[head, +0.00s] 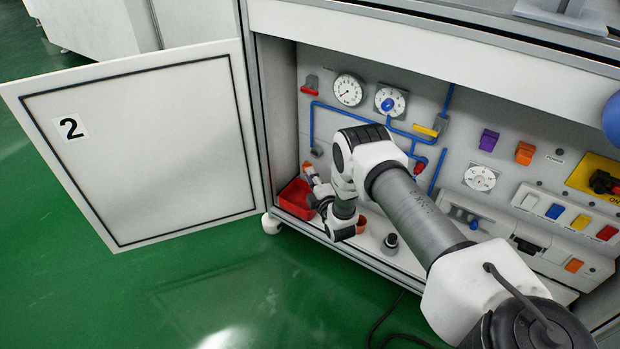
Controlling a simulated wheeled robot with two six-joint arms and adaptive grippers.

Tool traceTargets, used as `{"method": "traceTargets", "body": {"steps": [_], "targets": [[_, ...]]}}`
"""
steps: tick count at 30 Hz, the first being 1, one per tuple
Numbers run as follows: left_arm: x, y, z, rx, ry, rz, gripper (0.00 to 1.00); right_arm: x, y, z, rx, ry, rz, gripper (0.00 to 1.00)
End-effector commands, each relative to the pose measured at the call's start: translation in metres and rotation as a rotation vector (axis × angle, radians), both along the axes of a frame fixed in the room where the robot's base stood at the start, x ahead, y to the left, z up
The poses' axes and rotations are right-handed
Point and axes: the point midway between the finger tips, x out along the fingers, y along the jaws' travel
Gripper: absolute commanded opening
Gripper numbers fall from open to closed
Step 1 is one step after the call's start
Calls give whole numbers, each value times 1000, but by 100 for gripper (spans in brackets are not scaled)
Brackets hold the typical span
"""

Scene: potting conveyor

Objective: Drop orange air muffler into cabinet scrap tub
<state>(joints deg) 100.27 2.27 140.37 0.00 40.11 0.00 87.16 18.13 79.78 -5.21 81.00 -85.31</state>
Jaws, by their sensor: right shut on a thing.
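My right arm reaches into the open cabinet. My right gripper (312,180) is over the right part of the red scrap tub (292,197), which stands at the left end of the cabinet floor. The gripper is shut on a small orange piece, the orange air muffler (307,167), which shows at its fingertips. The gripper and wrist hide part of the tub, and its inside is hard to make out. My left gripper is not in view.
The cabinet door (150,150) marked 2 stands open to the left. Gauges (348,90), blue air pipes (325,104) and coloured switches fill the back panel. Another orange item (361,225) and a grey fitting (390,243) are on the cabinet floor. The green floor in front is mostly clear.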

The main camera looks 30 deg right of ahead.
Motion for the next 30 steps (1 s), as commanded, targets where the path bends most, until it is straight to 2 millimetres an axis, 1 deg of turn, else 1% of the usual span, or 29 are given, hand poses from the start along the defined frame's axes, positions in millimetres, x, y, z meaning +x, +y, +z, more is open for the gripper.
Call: {"method": "traceTargets", "body": {"steps": [5, 9, 12, 15, 23, 24, 25, 26, 30], "targets": [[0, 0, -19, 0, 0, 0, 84, 0, 0, -20, 0, -1, 0, 0], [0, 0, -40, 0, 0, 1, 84, 0, 0, -42, 0, -1, 0, 0], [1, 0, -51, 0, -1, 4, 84, 1, 0, -54, 0, -2, 0, 0], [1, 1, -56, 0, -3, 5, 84, 1, 0, -59, 1, -2, 1, 0], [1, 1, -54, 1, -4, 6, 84, 1, 1, -58, 1, -2, 1, 0], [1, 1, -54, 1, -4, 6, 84, 1, 1, -58, 1, -2, 1, 30], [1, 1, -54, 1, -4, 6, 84, 1, 1, -58, 1, -2, 1, 40], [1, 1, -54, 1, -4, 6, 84, 1, 1, -58, 1, -2, 1, 45], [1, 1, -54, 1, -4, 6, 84, 1, 1, -58, 1, -2, 1, 45]]}}
